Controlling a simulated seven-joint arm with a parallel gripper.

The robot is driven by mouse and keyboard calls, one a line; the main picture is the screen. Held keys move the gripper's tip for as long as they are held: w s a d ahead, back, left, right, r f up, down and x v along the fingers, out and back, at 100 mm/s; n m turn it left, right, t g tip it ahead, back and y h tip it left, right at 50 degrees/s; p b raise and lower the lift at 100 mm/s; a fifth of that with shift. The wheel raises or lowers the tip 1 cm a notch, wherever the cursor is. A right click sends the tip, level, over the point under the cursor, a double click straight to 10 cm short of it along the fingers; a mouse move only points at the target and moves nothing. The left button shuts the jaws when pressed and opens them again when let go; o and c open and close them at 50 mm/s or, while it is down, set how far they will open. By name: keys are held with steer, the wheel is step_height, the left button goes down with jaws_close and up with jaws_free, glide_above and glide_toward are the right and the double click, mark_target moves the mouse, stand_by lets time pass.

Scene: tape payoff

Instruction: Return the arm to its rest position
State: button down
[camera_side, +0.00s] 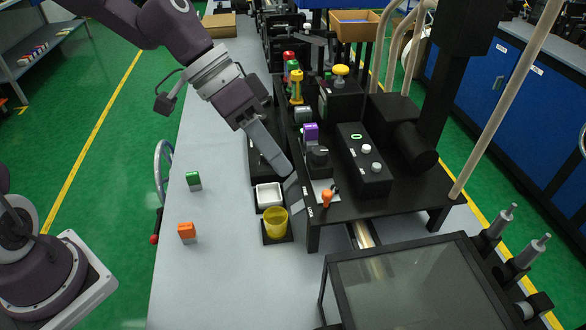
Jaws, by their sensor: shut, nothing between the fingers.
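My gripper (288,172) shows in the side view, reaching down from the upper left. Its fingers are shut with nothing between them.
A green block (193,180) and an orange block (187,231) sit on the table (215,285). The left table area is mostly clear.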

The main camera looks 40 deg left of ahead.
steer(key=shift+s+a+r, duration=0.1)
steer(key=shift+s+r, duration=0.1)
steer(key=shift+r, duration=0.05)
steer(key=s+a+r+n+t+y, duration=0.2)
steer(key=s+a+n+y, duration=0.1)
steer(key=s+a, duration=0.4)
steer(key=s+a+r+n+t+y, duration=0.1)
steer(key=s+a+r+n+y, duration=0.2)
steer(key=s+a, duration=0.5)
steer(key=s+y, duration=0.1)
steer(key=s, duration=0.1)
steer(key=shift+s+r+t, duration=0.15)
steer(key=shift+s+t, duration=0.15)
steer(key=shift+t, duration=0.1)
